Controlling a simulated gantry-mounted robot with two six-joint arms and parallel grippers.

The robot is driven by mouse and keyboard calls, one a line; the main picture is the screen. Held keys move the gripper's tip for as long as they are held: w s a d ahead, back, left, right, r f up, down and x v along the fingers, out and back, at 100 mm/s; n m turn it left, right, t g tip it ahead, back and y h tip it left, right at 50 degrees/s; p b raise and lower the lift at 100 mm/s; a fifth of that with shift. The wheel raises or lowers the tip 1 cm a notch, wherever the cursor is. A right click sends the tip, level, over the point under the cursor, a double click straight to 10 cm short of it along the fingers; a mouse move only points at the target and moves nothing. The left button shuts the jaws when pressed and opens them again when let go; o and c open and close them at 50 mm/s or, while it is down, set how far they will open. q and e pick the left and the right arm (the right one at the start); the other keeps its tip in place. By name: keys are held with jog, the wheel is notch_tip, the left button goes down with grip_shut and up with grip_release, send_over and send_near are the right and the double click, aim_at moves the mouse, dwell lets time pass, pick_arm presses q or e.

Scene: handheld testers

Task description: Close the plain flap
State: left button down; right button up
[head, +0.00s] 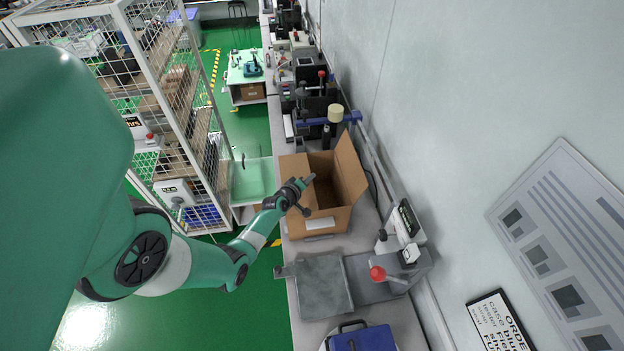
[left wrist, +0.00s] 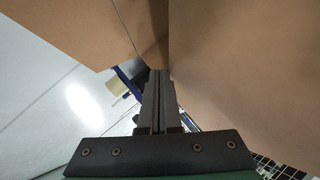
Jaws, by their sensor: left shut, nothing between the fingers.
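An open brown cardboard box (head: 328,218) stands on the bench. Its plain right flap (head: 351,165) sticks up on the wall side, with no marking that I can see. The near side carries a white label (head: 320,223). My left gripper (head: 311,179) is shut and empty over the box's left part, its tip pointing toward the opening. In the left wrist view the closed fingers (left wrist: 158,74) point at brown cardboard (left wrist: 240,70), which fills the right side. I cannot tell whether they touch it. My right gripper is not in view.
A grey plate (head: 322,287) lies on the bench nearer me, beside a device with a red ball knob (head: 377,273). A blue case (head: 362,338) is at the bottom. A wire cage shelf (head: 170,95) stands left, and the wall runs along the right.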

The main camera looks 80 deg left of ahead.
pick_arm(q)
jog(key=shift+s+f, duration=0.2)
jog(key=shift+f, duration=0.05)
jog(key=shift+r, duration=0.15)
jog(key=r+p, duration=0.5)
jog(key=p, duration=0.1)
jog(key=shift+w+d+r, duration=0.1)
jog(key=shift+d+r, duration=0.1)
jog(key=shift+r, duration=0.2)
jog(key=d+r+p, duration=0.5)
jog(key=d+p, duration=0.1)
jog(key=p, duration=0.1)
jog(key=shift+w+d+r, duration=0.15)
jog(key=shift+w+d, duration=0.1)
jog(key=shift+d, duration=0.05)
